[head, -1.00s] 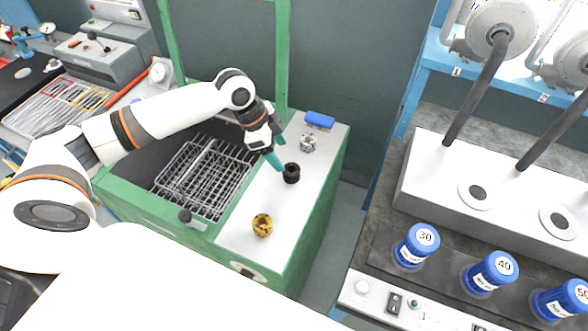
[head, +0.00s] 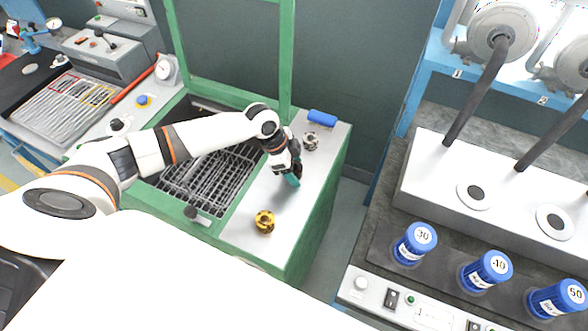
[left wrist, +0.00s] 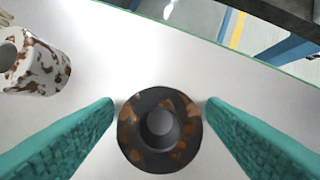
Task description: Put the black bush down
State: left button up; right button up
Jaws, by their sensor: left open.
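The black bush (left wrist: 160,130), dark with rust-brown patches and a round bore, stands on the white bench top in the left wrist view. My left gripper (head: 291,180) is open, pointing down over the white top. Its two teal fingers lie on either side of the bush in the left wrist view, with the bush between their tips. Whether either finger touches it is hard to tell. In the head view the gripper hides the bush. My right gripper is not in view.
On the same white top (head: 252,240) are a yellow bush (head: 264,222) in front, a whitish rust-spotted bush (head: 310,141) behind, and a blue block (head: 322,118) at the back. A wire-rack basin (head: 205,180) lies left. Blue-capped jars (head: 414,244) stand on the right bench.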

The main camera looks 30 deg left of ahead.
pick_arm(q)
jog(key=shift+r, duration=0.1)
jog(key=c, duration=1.3)
